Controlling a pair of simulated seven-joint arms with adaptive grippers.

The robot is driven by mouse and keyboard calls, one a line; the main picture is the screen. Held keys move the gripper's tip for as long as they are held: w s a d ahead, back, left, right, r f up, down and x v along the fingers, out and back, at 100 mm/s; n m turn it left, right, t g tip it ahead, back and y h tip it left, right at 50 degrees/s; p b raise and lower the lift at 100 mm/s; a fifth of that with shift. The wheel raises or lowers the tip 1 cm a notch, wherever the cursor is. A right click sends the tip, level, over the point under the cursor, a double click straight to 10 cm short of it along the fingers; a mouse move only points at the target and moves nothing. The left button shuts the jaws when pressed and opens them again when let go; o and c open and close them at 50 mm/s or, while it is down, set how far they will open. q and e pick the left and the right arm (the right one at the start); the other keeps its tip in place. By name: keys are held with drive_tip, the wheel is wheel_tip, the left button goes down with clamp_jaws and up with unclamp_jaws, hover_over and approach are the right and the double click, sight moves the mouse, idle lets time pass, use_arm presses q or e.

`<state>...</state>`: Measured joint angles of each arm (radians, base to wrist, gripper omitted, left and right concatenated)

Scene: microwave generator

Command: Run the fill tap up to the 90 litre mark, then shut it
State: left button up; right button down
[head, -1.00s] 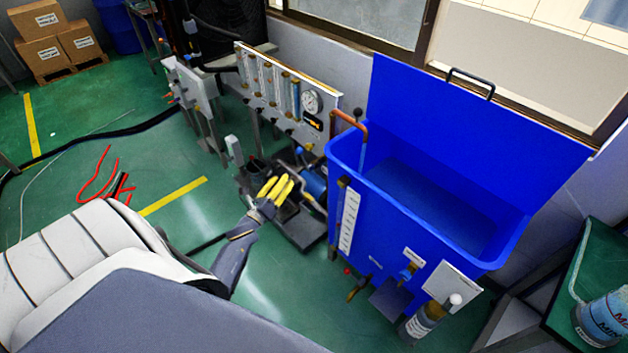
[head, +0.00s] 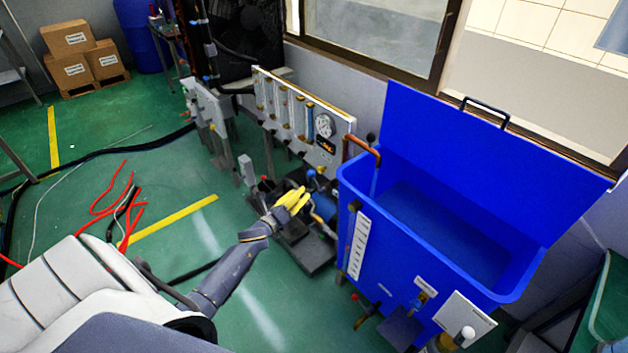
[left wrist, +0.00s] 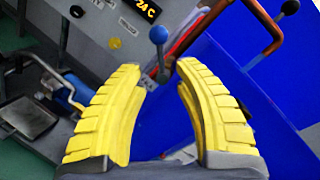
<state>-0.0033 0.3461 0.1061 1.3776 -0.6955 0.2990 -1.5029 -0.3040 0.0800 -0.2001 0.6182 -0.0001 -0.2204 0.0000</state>
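The blue tank (head: 450,290) stands right of centre in the head view, its lid raised. A white marked scale strip (head: 359,245) runs down its front left corner; its figures are too small to read. A copper pipe (head: 362,147) bends over the tank rim and shows in the left wrist view (left wrist: 270,30). A blue-ball lever (left wrist: 158,35) shows there just beyond my left gripper (left wrist: 157,72), between its fingertips in the picture. The yellow fingers are apart and empty. In the head view my left gripper (head: 303,198) is left of the tank. My right gripper is out of view.
An upright panel with tubes and a dial (head: 300,115) stands behind my left gripper. A dark base plate (head: 308,255) lies below it. A black knob (left wrist: 290,7) sits by the copper pipe. Red hoses (head: 125,205) lie on the green floor at left.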

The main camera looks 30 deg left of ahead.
sight(314, 179)
use_arm(q)
drive_tip(key=w, duration=0.9)
drive_tip(key=shift+w+d, duration=0.2)
drive_tip(key=shift+w, duration=0.15)
drive_tip(key=shift+c, duration=0.2)
clamp_jaws()
drive_tip(key=shift+r, duration=0.1)
